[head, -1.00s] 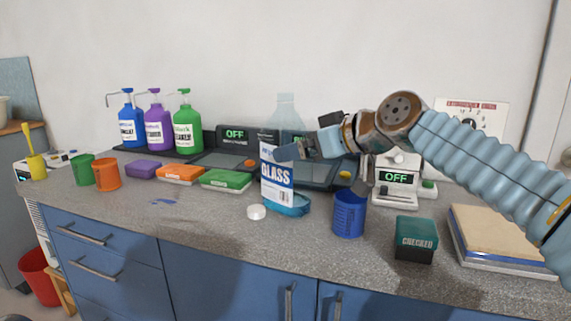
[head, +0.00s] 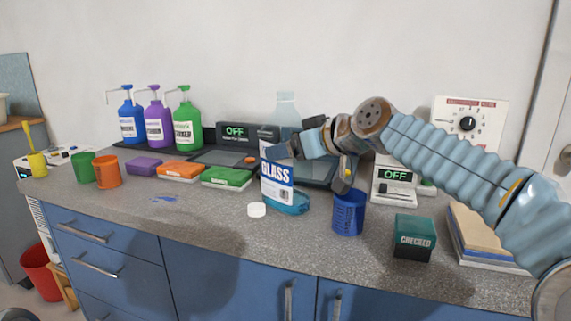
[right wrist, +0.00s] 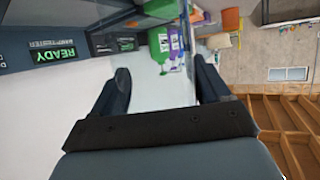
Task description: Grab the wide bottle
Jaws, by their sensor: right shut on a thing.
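The wide bottle (head: 278,188) is clear, with a white and blue "GLASS" label and blue liquid at its base. It stands upright on the counter, its clear neck rising above my gripper. My right gripper (head: 283,151) comes in from the right at the bottle's upper body and is shut on it. In the right wrist view the two fingers (right wrist: 163,88) stand apart, with the see-through bottle hard to make out between them. My left gripper is not in view.
A white cap (head: 257,210) lies before the bottle. A blue cup (head: 349,213) and a green box (head: 414,238) stand to its right. Sponges (head: 227,177) and pump bottles (head: 187,127) are to its left. Scales (head: 394,182) stand behind.

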